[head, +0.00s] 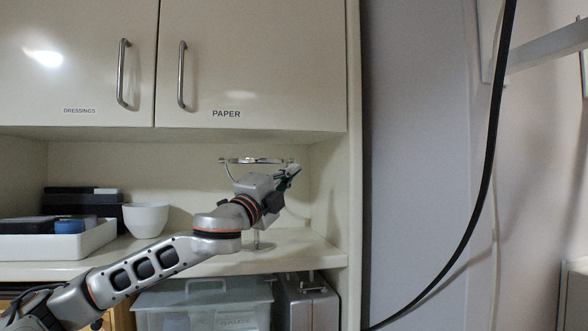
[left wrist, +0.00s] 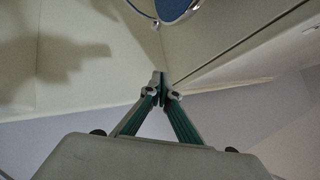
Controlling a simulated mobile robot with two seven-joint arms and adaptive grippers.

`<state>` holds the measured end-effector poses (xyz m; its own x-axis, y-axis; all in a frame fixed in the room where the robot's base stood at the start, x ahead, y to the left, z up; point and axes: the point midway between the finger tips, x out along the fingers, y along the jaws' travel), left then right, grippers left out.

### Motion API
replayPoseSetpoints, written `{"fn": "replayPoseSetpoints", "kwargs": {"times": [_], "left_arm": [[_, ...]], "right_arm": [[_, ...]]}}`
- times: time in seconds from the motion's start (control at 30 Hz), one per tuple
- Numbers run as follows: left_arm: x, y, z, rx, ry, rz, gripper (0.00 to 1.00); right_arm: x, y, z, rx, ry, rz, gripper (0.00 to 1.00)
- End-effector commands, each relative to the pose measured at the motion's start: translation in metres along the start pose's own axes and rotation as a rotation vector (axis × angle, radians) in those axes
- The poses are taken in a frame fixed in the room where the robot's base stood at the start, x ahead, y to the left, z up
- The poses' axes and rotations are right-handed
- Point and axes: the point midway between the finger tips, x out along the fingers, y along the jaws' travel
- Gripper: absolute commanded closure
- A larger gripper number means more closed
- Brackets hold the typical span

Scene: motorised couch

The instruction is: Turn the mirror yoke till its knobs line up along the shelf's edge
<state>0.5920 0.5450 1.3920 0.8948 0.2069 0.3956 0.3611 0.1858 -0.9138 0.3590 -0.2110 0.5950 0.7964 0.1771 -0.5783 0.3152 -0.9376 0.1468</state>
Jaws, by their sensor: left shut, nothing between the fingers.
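The mirror (head: 255,160) stands on the shelf, its round plate seen nearly edge-on and lying close to level. The yoke (head: 229,171) curves down from the plate's left end; its middle is hidden behind my left arm. In the left wrist view the shut fingertips (left wrist: 160,86) are apart from the mirror's rim (left wrist: 180,18) and a small knob (left wrist: 155,24) in the picture.
The shelf (head: 310,247) holds a white bowl (head: 146,220) and a white tray (head: 95,241) with dark boxes at left. Closed cupboards (head: 250,65) hang above. A side wall (head: 333,200) bounds the shelf at right. A lidded bin (head: 203,305) and grey case (head: 308,305) stand below.

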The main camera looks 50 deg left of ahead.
Motion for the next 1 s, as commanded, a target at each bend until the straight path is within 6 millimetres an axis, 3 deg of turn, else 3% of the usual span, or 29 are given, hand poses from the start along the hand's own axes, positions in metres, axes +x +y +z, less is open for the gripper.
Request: {"fn": "replayPoseSetpoints", "kwargs": {"times": [0.43,1.0], "left_arm": [[-0.002,0.02,0.005,0.095,-0.264,-0.15,1.0],[-0.029,0.038,-0.031,0.182,-0.596,-0.047,1.0]], "right_arm": [[-0.002,-0.003,-0.001,0.003,-0.001,-0.006,0.7],[-0.005,-0.004,-0.004,0.007,0.0,-0.009,0.7]]}}
